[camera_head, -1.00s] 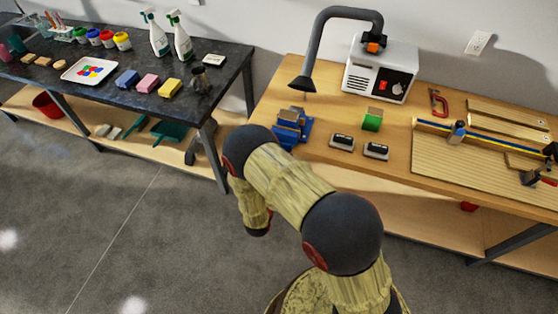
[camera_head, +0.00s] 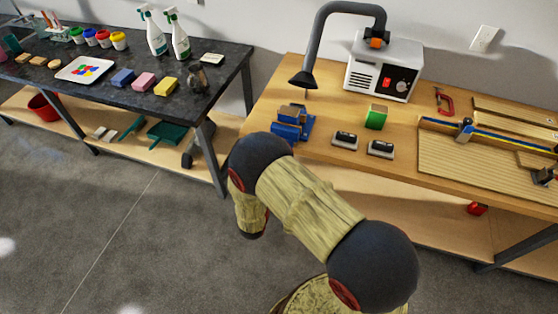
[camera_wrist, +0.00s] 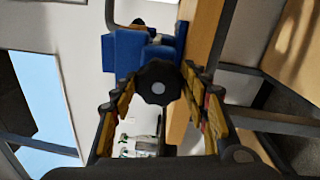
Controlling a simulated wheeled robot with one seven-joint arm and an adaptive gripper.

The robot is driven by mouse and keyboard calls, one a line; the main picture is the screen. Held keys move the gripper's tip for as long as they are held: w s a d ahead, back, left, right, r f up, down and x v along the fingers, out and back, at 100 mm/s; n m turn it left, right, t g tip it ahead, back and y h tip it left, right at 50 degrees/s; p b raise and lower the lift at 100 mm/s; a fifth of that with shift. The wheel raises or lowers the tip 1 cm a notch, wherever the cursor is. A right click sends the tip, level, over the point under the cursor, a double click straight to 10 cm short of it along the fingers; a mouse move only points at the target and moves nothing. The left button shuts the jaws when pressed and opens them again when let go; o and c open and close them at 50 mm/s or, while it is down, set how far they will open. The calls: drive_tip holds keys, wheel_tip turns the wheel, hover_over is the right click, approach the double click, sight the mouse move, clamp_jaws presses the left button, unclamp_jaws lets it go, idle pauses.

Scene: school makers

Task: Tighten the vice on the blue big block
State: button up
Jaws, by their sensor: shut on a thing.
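The blue vice (camera_head: 288,124) stands near the front left edge of the wooden workbench, with tan pieces at its top. In the wrist view, blue vice parts (camera_wrist: 128,52) show just behind a round black knob (camera_wrist: 157,84) with a grey centre. My gripper (camera_wrist: 160,88) has its two yellow-padded fingers on either side of this knob and is shut on it. I cannot clearly tell a separate blue block from the blue vice body. In the head view my gripper is hidden behind my arm.
A green block (camera_head: 376,117), two dark-topped erasers (camera_head: 345,140), and a white fume extractor (camera_head: 383,68) with a bent hose (camera_head: 323,38) are near the vice on the wooden workbench (camera_head: 425,95). A dark table (camera_head: 110,88) with sponges and bottles stands at left.

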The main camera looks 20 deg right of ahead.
drive_tip(key=shift+f+m+g+h+b, duration=0.2)
drive_tip(key=shift+m+b, duration=1.05)
drive_tip(key=shift+m, duration=1.5)
drive_tip(key=shift+f+m+g+h+b, duration=0.1)
drive_tip(key=shift+m+g+b, duration=0.15)
drive_tip(key=shift+m+b, duration=1.8)
drive_tip(key=shift+f+m+g+h+b, duration=0.1)
drive_tip(key=shift+m+g+b, duration=0.3)
drive_tip(key=shift+m, duration=3.1)
drive_tip(key=shift+s, duration=0.1)
drive_tip(key=o, duration=1.1)
drive_tip(key=shift+a+r, duration=0.1)
drive_tip(key=shift+r, duration=0.1)
drive_tip(key=shift+o, duration=0.2)
drive_tip(key=shift+a, duration=0.1)
drive_tip(key=v, duration=1.1)
drive_tip(key=shift+s+a+f, duration=0.15)
drive_tip(key=shift+s+a, duration=0.1)
drive_tip(key=shift+s, duration=0.05)
